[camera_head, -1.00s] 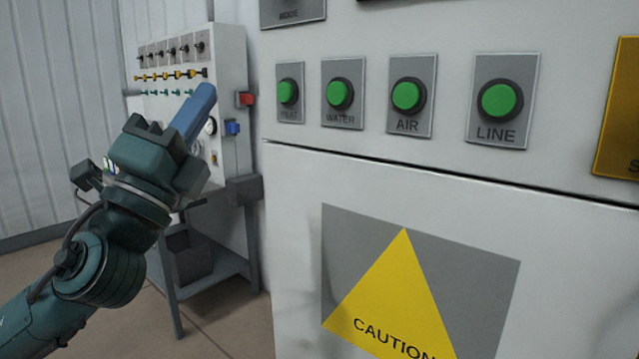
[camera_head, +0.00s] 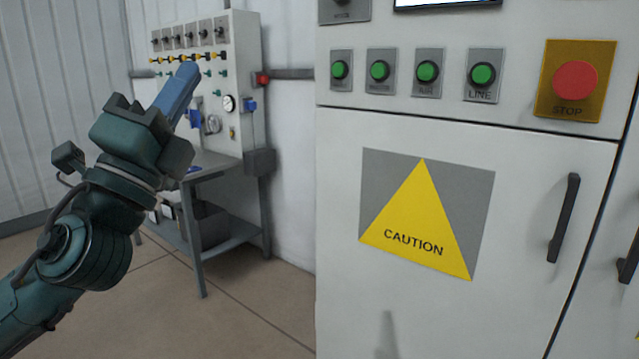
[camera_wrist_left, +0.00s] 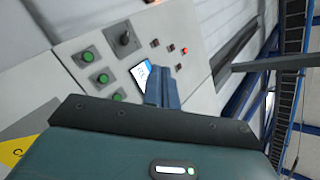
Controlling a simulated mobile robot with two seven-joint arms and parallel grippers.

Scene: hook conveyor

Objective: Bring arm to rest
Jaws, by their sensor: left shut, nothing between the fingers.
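My left gripper (camera_head: 181,92) is at the left of the head view, raised, with its blue fingers shut together and nothing between them. It stands apart from the white cabinet (camera_head: 340,220). In the left wrist view its blue fingers (camera_wrist_left: 163,90) show in front of a panel with green buttons (camera_wrist_left: 102,78), a black knob and a small screen. My right gripper is not in view.
The cabinet carries green buttons (camera_head: 428,71), a red STOP button (camera_head: 575,81), a yellow caution sign (camera_head: 420,225) and a black handle (camera_head: 564,218). A grey table with a panel (camera_head: 243,60) stands behind my left arm. Floor is open at lower centre.

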